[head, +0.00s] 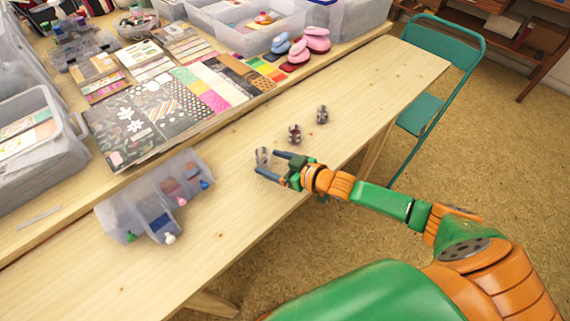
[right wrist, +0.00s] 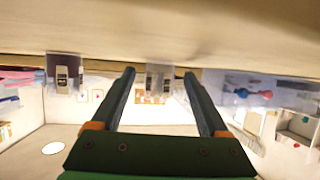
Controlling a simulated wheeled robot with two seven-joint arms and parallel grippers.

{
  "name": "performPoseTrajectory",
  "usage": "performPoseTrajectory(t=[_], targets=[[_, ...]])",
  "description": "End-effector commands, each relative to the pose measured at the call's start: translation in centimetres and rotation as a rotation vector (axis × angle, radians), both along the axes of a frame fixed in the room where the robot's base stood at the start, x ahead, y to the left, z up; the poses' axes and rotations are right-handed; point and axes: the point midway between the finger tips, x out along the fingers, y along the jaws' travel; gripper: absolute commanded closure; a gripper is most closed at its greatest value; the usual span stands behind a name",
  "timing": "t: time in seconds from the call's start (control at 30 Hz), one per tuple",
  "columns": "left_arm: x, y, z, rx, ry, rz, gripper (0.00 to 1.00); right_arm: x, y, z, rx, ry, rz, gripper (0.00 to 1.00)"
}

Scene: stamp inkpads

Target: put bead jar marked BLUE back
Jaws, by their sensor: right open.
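Three small clear bead jars stand in a diagonal row on the wooden table. The nearest jar (head: 263,155) looks greyish, the middle jar (head: 294,134) shows dark red contents, and the far jar (head: 322,115) looks grey. I cannot read their markings, so I cannot tell which is BLUE. My right gripper (head: 267,164) is open at the nearest jar. In the right wrist view a jar (right wrist: 158,80) shows between the open fingers (right wrist: 158,72), with a gap on each side. Another jar (right wrist: 65,72) shows left of the fingers. My left gripper is not in view.
A translucent compartment tray (head: 117,214) holds inkpads and knobbed stamps at the left front. Patterned papers (head: 140,120), clear bins (head: 247,38) and pink and blue stacked items (head: 300,45) lie along the back. Bare table (head: 375,75) extends right; a green chair (head: 425,110) stands beyond.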

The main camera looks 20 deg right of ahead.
Motion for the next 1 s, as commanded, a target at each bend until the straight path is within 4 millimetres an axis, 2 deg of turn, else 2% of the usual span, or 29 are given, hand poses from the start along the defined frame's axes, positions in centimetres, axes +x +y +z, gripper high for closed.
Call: performPoseTrajectory(t=[0.2, 0.43, 0.63, 1.0], targets=[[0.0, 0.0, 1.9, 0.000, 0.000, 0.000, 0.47, -4.8, -2.5, 2.5, -0.003, 0.004, 0.002, 0.22], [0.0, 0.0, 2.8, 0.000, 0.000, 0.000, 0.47, -8.1, -4.4, 4.1, 0.000, 0.003, 0.001, 0.22], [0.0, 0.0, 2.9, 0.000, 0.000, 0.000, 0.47, -8.9, -4.8, 4.4, -0.001, -0.001, 0.002, 0.22], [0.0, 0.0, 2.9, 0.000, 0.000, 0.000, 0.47, -8.9, -4.8, 4.3, -0.002, -0.001, 0.001, 0.22]])
